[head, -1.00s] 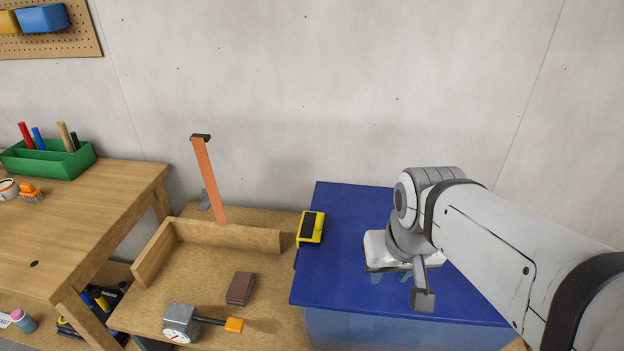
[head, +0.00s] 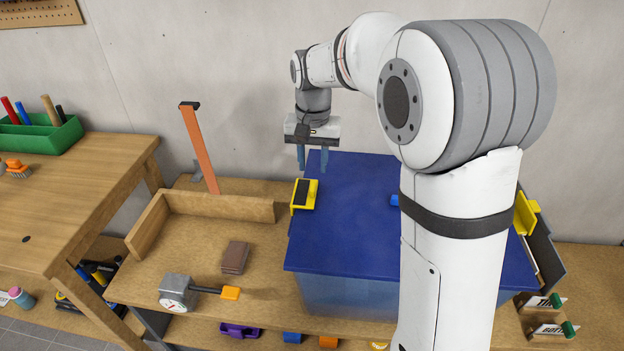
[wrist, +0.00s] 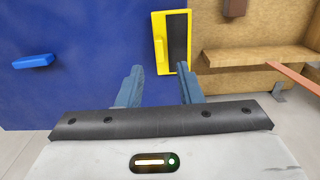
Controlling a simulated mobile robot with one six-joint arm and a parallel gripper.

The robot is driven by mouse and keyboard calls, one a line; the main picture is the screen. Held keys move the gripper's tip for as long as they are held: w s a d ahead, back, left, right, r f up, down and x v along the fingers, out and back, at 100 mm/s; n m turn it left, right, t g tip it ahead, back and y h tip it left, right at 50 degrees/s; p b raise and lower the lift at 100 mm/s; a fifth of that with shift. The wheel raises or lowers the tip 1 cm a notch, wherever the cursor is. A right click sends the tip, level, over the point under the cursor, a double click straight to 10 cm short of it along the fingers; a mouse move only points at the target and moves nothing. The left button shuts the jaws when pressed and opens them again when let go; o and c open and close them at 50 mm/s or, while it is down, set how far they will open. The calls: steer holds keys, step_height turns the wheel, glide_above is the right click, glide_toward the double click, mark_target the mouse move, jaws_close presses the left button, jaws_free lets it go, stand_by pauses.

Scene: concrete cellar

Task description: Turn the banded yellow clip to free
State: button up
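A yellow clip with a broad black band (head: 305,194) sits at the left edge of the blue lid (head: 350,225) of a bin. It also shows in the wrist view (wrist: 160,44), upright in the picture, just beyond the fingertips. My gripper (head: 312,168) is open and empty, fingers pointing down, above and behind the clip in the head view. In the wrist view the two fingertips (wrist: 159,80) are apart, with the clip between and ahead of them, seemingly not touched. Another yellow clip (head: 525,213) shows at the bin's right side, partly behind my arm.
A wooden tray with a low back rail (head: 220,207) lies left of the bin, holding a brown block (head: 234,257) and a grey gauge (head: 178,292). An orange upright strip (head: 200,150) stands behind. A small blue piece (wrist: 33,61) is on the lid.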

mark_target(313, 186)
step_height(313, 186, down, 6)
steer(key=shift+f, duration=0.1)
steer(key=shift+c, duration=0.2)
jaws_close()
stand_by(0.6)
